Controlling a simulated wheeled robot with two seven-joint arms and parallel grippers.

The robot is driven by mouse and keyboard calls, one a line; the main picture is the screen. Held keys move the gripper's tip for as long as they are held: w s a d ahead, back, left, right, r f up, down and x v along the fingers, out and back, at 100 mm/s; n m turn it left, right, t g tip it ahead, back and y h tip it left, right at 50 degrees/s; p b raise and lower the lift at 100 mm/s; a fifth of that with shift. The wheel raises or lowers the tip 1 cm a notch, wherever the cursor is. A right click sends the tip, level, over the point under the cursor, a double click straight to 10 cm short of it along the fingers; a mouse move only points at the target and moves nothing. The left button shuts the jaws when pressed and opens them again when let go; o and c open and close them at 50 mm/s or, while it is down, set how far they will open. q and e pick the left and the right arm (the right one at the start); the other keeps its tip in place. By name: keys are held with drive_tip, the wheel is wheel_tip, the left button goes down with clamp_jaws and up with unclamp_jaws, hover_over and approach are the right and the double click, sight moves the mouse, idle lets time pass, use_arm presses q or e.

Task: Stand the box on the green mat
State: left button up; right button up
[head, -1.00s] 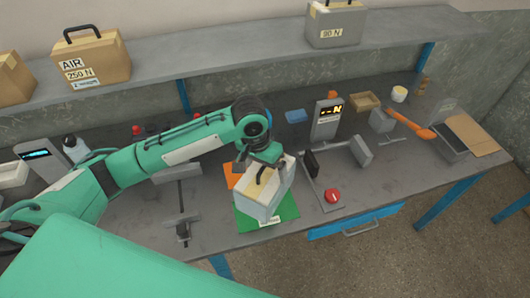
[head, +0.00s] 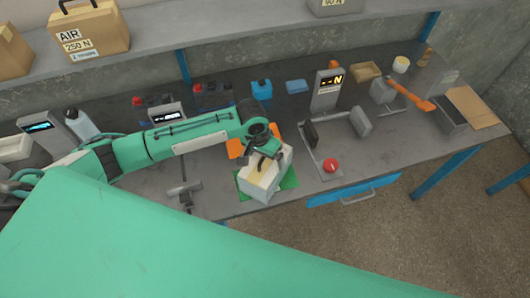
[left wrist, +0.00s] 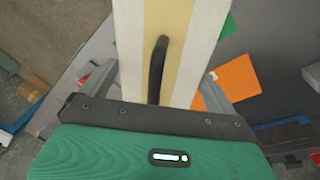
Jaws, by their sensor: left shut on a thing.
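The box (head: 263,184) is pale grey-white with a tan strip and a dark handle on top. It is over the green mat (head: 290,180), whose edges show on both sides of it; I cannot tell if its base touches the mat. My left gripper (head: 264,155) is at the top of the box, shut on it. In the left wrist view the box (left wrist: 185,40) runs between the two fingers, with its black handle (left wrist: 157,65) in the middle. A corner of the green mat (left wrist: 228,27) shows beside it. My right gripper is not in view.
An orange mat (head: 237,148) lies just behind the green one. A grey clamp-like tool (head: 184,190) lies left. The table's front edge is near.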

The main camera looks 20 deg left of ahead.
use_arm(q)
drive_tip(key=o, duration=1.7)
drive_tip(key=shift+r, duration=0.1)
drive_tip(key=r, duration=0.4)
drive_tip(key=a+r+b, duration=0.1)
drive_tip(key=r, duration=0.3)
drive_tip(key=a+r+b, duration=0.1)
drive_tip(key=r, duration=0.2)
drive_tip(key=shift+s+r, duration=0.35)
drive_tip(key=shift+r, duration=0.05)
drive_tip(key=shift+s+f, duration=0.1)
